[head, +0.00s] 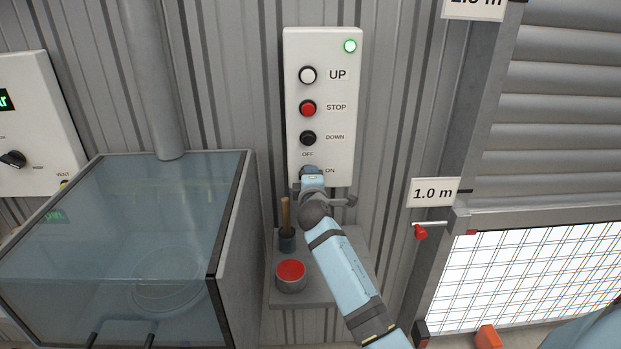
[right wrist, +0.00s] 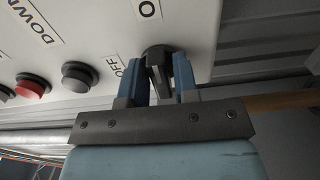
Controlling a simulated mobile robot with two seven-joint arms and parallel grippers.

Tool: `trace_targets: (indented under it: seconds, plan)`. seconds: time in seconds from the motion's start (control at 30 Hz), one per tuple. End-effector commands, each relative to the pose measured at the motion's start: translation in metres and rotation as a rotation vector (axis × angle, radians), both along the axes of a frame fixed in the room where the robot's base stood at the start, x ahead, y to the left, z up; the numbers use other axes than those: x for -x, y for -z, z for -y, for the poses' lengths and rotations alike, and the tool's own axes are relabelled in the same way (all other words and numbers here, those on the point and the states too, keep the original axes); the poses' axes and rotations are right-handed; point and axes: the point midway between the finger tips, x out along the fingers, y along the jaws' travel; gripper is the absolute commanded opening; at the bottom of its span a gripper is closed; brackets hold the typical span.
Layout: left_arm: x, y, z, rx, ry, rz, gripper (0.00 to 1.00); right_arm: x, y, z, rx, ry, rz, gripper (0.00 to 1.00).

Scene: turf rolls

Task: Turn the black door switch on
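The black door switch (right wrist: 156,55) is a round knob with a raised grip bar, low on the white control panel (head: 341,55) between the OFF and ON labels. In the head view my right gripper (head: 311,172) covers most of it. In the right wrist view the two blue fingers of my right gripper (right wrist: 160,80) stand either side of the grip bar, with a narrow gap showing on the left. Whether a finger touches the bar is not clear. I cannot tell which label the bar points to. My left gripper is not in view.
A green lamp (head: 350,46) is lit at the panel's top. White UP, red STOP and black DOWN buttons sit above the switch. Below, a shelf (head: 318,293) holds a red-topped tin (head: 290,275) and a wooden-handled tool. A glass-topped cabinet (head: 232,200) stands left, a shutter right.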

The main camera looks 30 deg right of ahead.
Motion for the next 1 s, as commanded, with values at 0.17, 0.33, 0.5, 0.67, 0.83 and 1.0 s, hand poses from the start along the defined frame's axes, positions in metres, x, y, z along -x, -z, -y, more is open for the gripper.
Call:
trace_targets:
  seconds: [0.17, 0.33, 0.5, 0.67, 0.83, 1.0]
  plan:
    - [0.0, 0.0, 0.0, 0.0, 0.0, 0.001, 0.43, 0.0, 0.0, 0.0, 0.001, 0.0, -0.001, 0.43]
    - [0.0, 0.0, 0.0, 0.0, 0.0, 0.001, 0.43, 0.001, 0.0, -0.001, 0.002, -0.001, -0.001, 0.43]
    - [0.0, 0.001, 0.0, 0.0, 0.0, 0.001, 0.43, 0.015, 0.001, -0.01, 0.003, -0.001, -0.002, 0.43]
    - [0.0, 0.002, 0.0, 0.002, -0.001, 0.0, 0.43, 0.044, 0.002, -0.027, 0.0, -0.002, -0.001, 0.43]
    - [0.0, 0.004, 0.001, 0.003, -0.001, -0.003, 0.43, 0.078, 0.002, -0.048, 0.0, -0.001, -0.001, 0.43]
    - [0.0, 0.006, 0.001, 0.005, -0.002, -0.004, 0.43, 0.103, 0.001, -0.063, 0.0, -0.001, -0.001, 0.43]
